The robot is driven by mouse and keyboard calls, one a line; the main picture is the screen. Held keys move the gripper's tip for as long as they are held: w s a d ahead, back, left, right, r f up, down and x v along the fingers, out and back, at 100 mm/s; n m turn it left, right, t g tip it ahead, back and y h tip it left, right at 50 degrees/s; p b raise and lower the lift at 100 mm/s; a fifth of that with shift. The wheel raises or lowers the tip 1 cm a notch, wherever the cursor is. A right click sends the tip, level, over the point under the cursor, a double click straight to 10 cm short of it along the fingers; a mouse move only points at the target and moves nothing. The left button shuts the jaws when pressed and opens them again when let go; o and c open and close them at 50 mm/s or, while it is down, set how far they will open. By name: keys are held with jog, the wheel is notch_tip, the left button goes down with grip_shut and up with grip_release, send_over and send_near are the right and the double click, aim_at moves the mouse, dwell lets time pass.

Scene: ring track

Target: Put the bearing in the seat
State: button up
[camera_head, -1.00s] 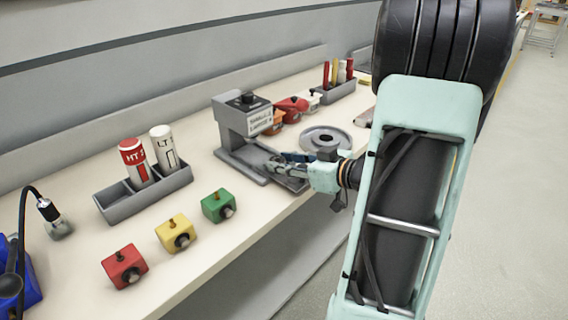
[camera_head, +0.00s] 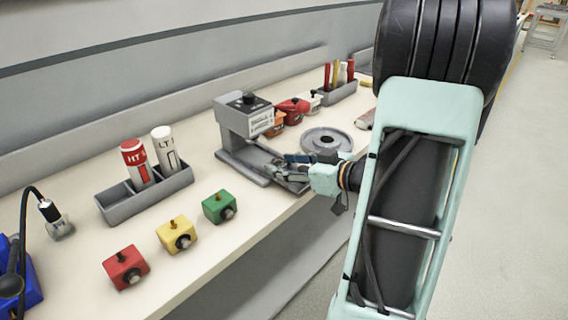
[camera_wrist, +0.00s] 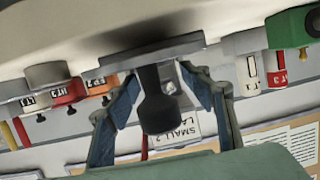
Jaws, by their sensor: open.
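My gripper (camera_head: 286,166) is open at the grey press-like stand (camera_head: 232,120), low over its base plate. In the wrist view, which is upside down, the blue-padded fingers (camera_wrist: 165,95) stand apart on either side of a dark cylinder with a wider end (camera_wrist: 160,112). I cannot tell whether they touch it. A small shiny round part (camera_wrist: 171,88) shows beside the cylinder. I cannot tell surely which part is the bearing or which is the seat.
Red (camera_head: 125,267), yellow (camera_head: 176,235) and green (camera_head: 219,206) blocks sit along the front edge. A grey tray (camera_head: 145,194) holds red and white cylinders. Behind the stand are small coloured parts (camera_head: 292,110) and a tool tray (camera_head: 334,94). The stand's upright limits room behind the gripper.

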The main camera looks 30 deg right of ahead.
jog(key=p+v, duration=0.2)
jog(key=v, duration=1)
jog(key=shift+d, duration=0.1)
